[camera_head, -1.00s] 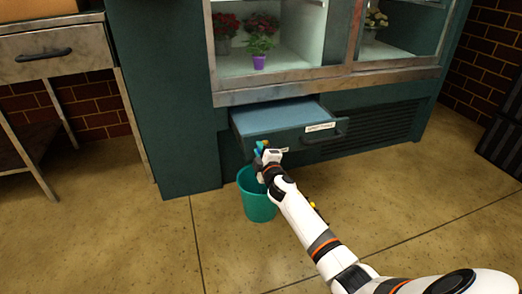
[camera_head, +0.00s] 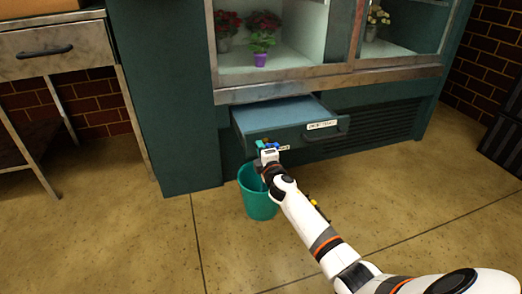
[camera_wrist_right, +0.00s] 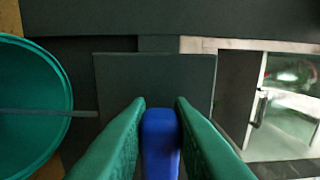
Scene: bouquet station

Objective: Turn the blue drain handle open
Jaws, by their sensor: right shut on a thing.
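The blue drain handle (camera_wrist_right: 160,140) sits between the green fingers of my right gripper (camera_wrist_right: 160,112) in the right wrist view. The fingers are shut on it from both sides. In the head view, my right gripper (camera_head: 266,149) is at the front of the pulled-out drawer (camera_head: 285,115), just above the teal bucket (camera_head: 258,200). A small bit of blue shows at the fingers there, and most of the handle is hidden by the gripper. The bucket also shows at the left of the right wrist view (camera_wrist_right: 68,90). My left gripper is not in view.
A glass-fronted cabinet with potted flowers (camera_head: 262,45) stands above the drawer. A worn metal table (camera_head: 45,50) is at the left. A dark ribbed object (camera_head: 503,140) stands at the far right. The floor in front is clear.

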